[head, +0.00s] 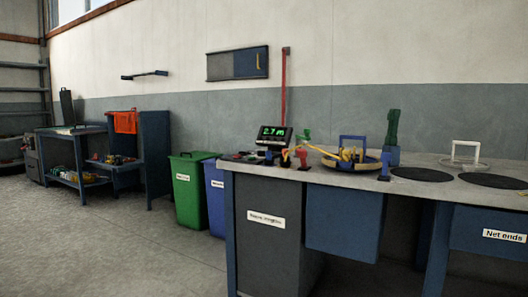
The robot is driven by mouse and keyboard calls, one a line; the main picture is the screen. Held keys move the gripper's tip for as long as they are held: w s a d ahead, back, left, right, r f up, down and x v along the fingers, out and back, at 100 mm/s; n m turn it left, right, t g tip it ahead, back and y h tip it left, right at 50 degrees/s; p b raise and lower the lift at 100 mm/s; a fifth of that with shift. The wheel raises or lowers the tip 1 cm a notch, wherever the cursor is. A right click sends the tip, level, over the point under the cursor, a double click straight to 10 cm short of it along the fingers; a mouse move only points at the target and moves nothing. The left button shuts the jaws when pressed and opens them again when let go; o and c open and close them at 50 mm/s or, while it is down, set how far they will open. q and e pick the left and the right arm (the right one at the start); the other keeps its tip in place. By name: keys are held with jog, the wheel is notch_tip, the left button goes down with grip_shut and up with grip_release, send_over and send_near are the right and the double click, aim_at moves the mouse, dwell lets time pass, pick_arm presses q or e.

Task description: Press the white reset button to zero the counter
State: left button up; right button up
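The counter (273,135) is a dark box with a lit green display, seemingly reading "2.7 m". It stands near the left end of the long workbench (330,178). I cannot make out the white reset button at this size; small coloured parts stand in front of the counter and may cover part of it. Neither of my grippers is in view.
Right of the counter are a round yellow-rimmed tray (375,166), a green upright piece (393,128) and two black discs (422,174). A green bin (188,190) and a blue bin (215,200) stand left of the bench. Open floor lies at front left.

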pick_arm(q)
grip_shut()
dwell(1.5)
